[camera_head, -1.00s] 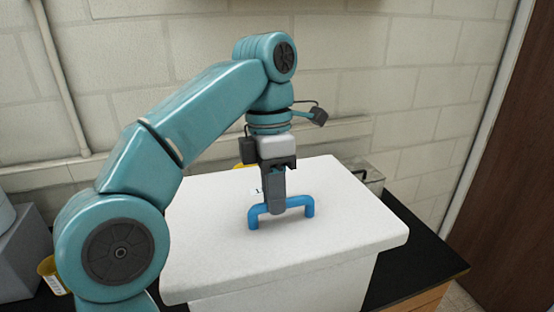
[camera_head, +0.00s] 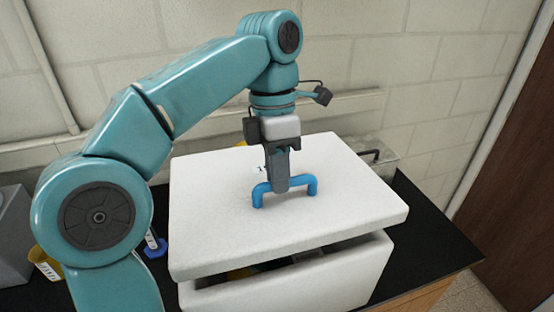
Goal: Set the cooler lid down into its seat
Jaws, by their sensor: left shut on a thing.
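The cooler lid (camera_head: 340,222) is a white slab with a blue handle (camera_head: 311,188) on top. My left gripper (camera_head: 281,188) is shut on the middle of the handle, with the arm coming in from the left. The lid is held above the white cooler (camera_head: 350,277), with a dark gap between them along the front. The gap shows dark and yellowish contents inside. My right gripper is not in view.
The cooler stands on a black bench top (camera_head: 432,236) with a wooden front. A clear container (camera_head: 378,160) with a dark handle is behind it. A yellow cup (camera_head: 45,262), a grey box (camera_head: 10,235) and a blue-based item (camera_head: 155,247) are at the left. A wall is behind.

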